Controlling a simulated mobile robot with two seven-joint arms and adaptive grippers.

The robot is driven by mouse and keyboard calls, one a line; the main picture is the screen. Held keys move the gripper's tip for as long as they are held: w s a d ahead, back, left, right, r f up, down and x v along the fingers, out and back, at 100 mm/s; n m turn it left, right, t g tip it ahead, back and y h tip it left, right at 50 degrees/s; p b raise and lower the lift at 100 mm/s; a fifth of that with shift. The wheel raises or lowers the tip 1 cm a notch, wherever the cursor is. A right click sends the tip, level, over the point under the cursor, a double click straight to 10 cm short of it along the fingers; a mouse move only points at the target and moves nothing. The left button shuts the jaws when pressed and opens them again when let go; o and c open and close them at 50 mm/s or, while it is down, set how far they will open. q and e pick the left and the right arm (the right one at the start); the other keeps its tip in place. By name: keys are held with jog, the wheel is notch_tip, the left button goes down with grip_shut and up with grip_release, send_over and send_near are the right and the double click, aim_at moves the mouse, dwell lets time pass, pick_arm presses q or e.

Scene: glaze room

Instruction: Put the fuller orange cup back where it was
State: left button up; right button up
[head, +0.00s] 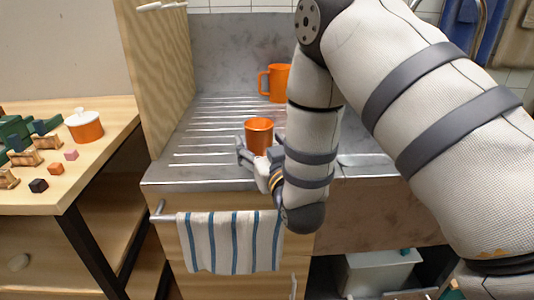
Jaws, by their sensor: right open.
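A small orange cup (259,137) stands upright near the front of the grey ridged drainboard (212,122). A second orange cup (279,86), with its handle to the left, stands farther back, partly hidden behind my right arm. My right gripper (252,152) is open, low at the front cup, with a finger showing at the cup's left. The far finger is mostly hidden, so I cannot tell whether the fingers touch the cup. The contents of both cups cannot be made out. My left gripper is out of view.
A wooden panel (158,65) borders the drainboard on the left. A striped towel (232,241) hangs on the rail below its front edge. The left table holds an orange pot with a white lid (85,128) and several small blocks. My right arm hides much of the right side.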

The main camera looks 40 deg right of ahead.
jog(key=p+v, duration=0.1)
jog(key=v, duration=1)
jog(key=shift+s+a+r, duration=0.1)
jog(key=shift+s+a, duration=0.05)
jog(key=shift+s, duration=0.05)
